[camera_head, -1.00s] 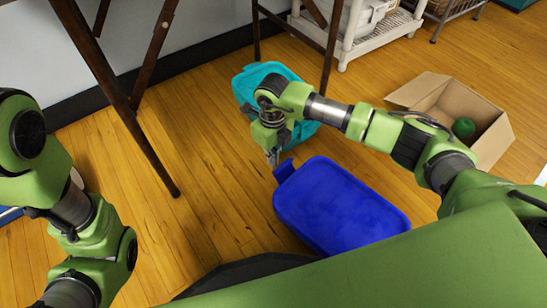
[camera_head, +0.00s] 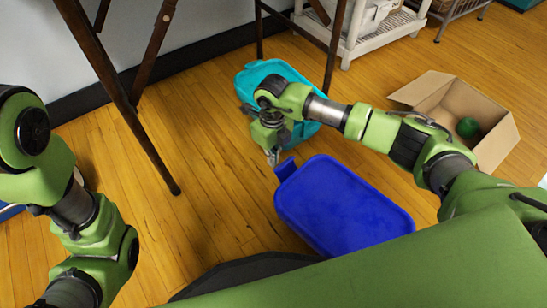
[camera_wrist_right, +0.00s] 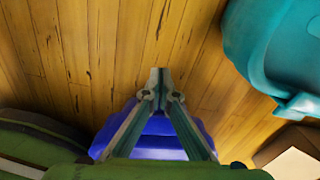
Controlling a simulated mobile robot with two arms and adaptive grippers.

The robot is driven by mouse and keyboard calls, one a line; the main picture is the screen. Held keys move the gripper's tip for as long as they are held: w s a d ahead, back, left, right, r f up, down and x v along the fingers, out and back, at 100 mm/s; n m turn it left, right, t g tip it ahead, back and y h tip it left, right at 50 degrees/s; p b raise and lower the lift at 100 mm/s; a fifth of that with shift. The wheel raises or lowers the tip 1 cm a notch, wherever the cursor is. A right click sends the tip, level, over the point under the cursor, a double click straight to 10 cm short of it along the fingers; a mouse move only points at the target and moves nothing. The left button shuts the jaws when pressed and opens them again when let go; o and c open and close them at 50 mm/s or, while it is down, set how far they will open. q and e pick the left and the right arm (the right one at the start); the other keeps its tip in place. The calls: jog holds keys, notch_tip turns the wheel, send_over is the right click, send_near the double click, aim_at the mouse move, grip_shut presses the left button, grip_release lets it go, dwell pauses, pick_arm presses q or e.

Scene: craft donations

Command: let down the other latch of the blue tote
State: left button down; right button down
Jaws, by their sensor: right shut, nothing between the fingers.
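The blue tote (camera_head: 342,206) stands on the wood floor with its lid on. A blue latch (camera_head: 286,168) sticks out raised at its far left end. My right gripper (camera_head: 273,157) is shut and empty, pointing down just left of and beyond that latch. I cannot tell whether it touches the latch. In the right wrist view the shut fingertips (camera_wrist_right: 158,76) are over bare floor, with part of the blue tote (camera_wrist_right: 170,152) behind the fingers. The tote's near end is partly hidden by my body. My left arm is at the left, but its gripper is out of view.
A teal tote (camera_head: 256,78) stands just beyond, partly behind my right arm. A cardboard box (camera_head: 431,93) holding a green ball (camera_head: 467,127) is at the right. Dark table legs (camera_head: 150,143) stand at the left, a white shelf (camera_head: 372,44) at the back. Floor left of the tote is clear.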

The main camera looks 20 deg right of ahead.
dwell(0.3)
jog(key=shift+w+a+f+b, duration=0.2)
jog(key=shift+f+b, duration=0.2)
jog(key=shift+f, duration=0.15)
jog(key=shift+w+a+f+b, duration=0.1)
jog(key=shift+w+f+b, duration=0.15)
jog(key=shift+f+b, duration=0.25)
jog(key=shift+f, duration=0.15)
dwell(0.3)
jog(key=shift+w+a+f+b, duration=0.1)
jog(key=shift+w+f+b, duration=0.1)
jog(key=shift+f+b, duration=0.25)
jog(key=shift+f, duration=0.15)
jog(key=shift+w+a+f+b, duration=0.15)
jog(key=shift+w+f+b, duration=0.1)
jog(key=shift+f+b, duration=0.2)
